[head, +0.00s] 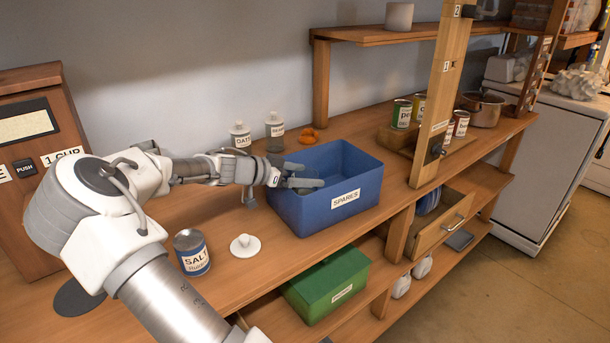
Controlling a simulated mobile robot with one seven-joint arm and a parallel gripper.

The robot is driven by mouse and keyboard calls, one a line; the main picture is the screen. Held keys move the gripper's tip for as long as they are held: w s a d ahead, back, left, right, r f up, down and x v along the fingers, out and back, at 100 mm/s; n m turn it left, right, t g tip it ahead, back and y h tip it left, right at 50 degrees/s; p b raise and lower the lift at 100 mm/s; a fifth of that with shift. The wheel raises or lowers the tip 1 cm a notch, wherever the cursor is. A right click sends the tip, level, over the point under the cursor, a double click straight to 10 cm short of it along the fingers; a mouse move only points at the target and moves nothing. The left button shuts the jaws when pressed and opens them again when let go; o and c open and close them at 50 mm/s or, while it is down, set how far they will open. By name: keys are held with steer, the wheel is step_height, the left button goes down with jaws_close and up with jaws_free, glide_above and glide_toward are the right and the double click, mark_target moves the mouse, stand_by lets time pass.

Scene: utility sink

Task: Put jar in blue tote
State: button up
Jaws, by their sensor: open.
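The blue tote (328,211), labelled SPARES, stands on the wooden counter near the middle of the head view. My gripper (305,178) is open at the tote's left side, with its fingers over the opening. I see no jar between the fingers, though the view there is small. Two jars with light lids stand behind the tote to the left: one labelled DATE or similar (240,136) and a greyer one (275,134) with a label I cannot read fully. Both are upright. Much of the tote's floor is hidden by its front wall and my gripper.
A SALT can (192,253) and a white knobbed lid (245,246) sit on the counter in front. Orange items (307,136) lie behind the tote. A wooden post (437,100) rises to the right. A green box (325,285) is on the shelf below.

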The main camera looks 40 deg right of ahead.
steer(key=v, duration=1.1)
steer(key=shift+a+r, duration=0.2)
steer(key=shift+a, duration=0.1)
steer(key=shift+w, duration=0.1)
